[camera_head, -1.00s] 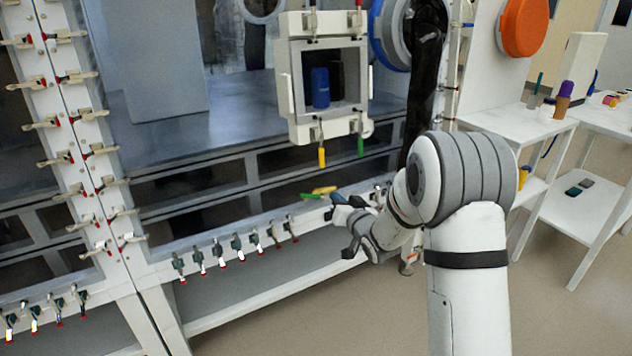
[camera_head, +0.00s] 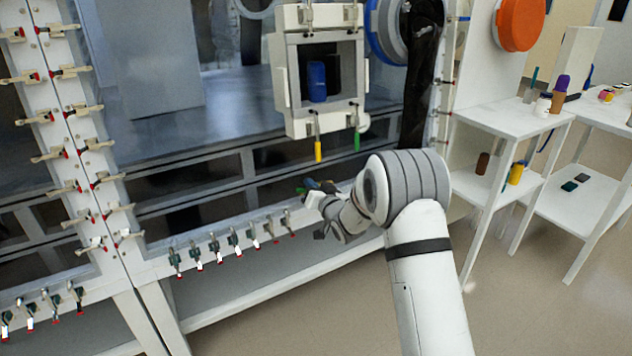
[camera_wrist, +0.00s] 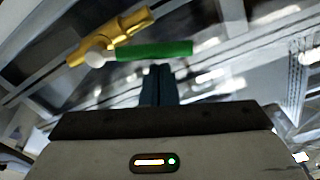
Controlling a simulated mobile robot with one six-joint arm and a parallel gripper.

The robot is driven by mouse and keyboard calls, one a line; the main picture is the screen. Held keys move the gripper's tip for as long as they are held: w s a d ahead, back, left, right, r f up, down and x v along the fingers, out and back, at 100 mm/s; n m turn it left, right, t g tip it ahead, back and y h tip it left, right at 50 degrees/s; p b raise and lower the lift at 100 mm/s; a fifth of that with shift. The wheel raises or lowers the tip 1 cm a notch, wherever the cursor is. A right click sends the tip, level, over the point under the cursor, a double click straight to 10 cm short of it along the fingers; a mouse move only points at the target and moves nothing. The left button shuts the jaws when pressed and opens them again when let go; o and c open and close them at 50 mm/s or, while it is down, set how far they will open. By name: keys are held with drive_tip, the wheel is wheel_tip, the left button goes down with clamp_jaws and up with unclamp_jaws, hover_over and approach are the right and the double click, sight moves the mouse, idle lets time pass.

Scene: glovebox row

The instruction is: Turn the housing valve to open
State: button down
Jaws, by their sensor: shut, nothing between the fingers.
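The housing valve shows best in the wrist view: a brass body (camera_wrist: 120,34) with a white knob and a long green lever (camera_wrist: 155,49). The lever lies at a slant to the brass body, not in line with it. My gripper (camera_wrist: 160,72) is shut and empty. Its dark blue fingertips are just below the lever's middle in that view; I cannot tell if they touch. In the head view my gripper (camera_head: 311,185) is at the housing's front rail and hides most of the valve; only a bit of the green lever (camera_head: 302,190) shows.
A white-framed box (camera_head: 297,118) with a blue container (camera_head: 317,82) is behind, with a yellow and a green handle hanging below it. Several toggle clamps (camera_head: 235,240) line the rail to the left. A white side table (camera_head: 500,118) is at right. The floor in front is clear.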

drive_tip(key=shift+s+f, duration=0.15)
drive_tip(key=shift+f, duration=0.15)
drive_tip(key=shift+f, duration=0.1)
drive_tip(key=n+b, duration=0.1)
drive_tip(key=b, duration=0.1)
drive_tip(key=f+n+b, duration=0.1)
drive_tip(key=b, duration=0.2)
drive_tip(key=s+a+f+n+b, duration=0.1)
drive_tip(key=n+b, duration=0.1)
drive_tip(key=shift+f+g+y, duration=0.15)
drive_tip(key=shift+g+y, duration=0.15)
drive_tip(key=shift+y, duration=0.1)
drive_tip(key=s+d+r+p, duration=0.2)
drive_tip(key=s+d+r, duration=0.1)
drive_tip(key=s+d, duration=0.2)
drive_tip(key=shift+s+r, duration=0.35)
drive_tip(key=shift+s, duration=0.75)
